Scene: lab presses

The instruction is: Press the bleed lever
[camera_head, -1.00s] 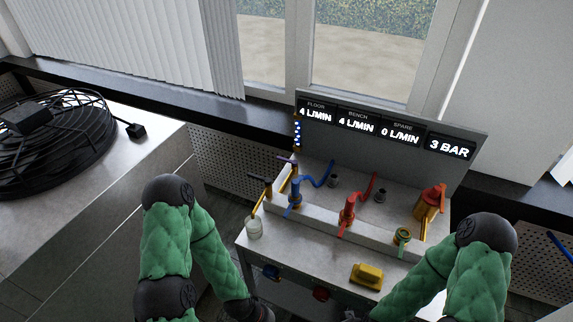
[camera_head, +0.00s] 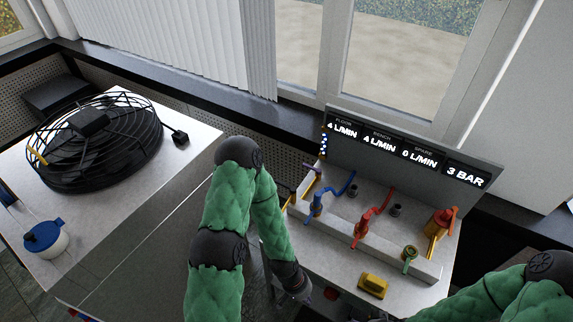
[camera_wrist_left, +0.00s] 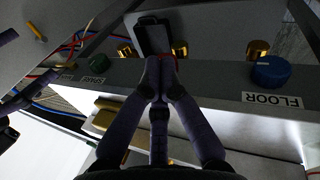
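My left gripper (camera_wrist_left: 160,72) points at the front of the bench (camera_head: 325,262), with its fingertips together. A dark flat paddle (camera_wrist_left: 152,35), possibly the bleed lever, shows just beyond the tips in the left wrist view. I cannot tell whether the tips touch it. A bit of red shows behind the tips. In the head view my left wrist is at the bench's front left edge, and the fingers are mostly hidden. My right arm comes in at the lower right; its gripper is not visible.
The bench top carries a blue valve (camera_head: 316,204), a red valve (camera_head: 362,232), a green-handled valve (camera_head: 409,255), an orange fitting (camera_head: 440,225) and a yellow block (camera_head: 373,285). A blue FLOOR knob (camera_wrist_left: 271,72) is on the front. The display reads 3 BAR. A black fan (camera_head: 95,140) stands left.

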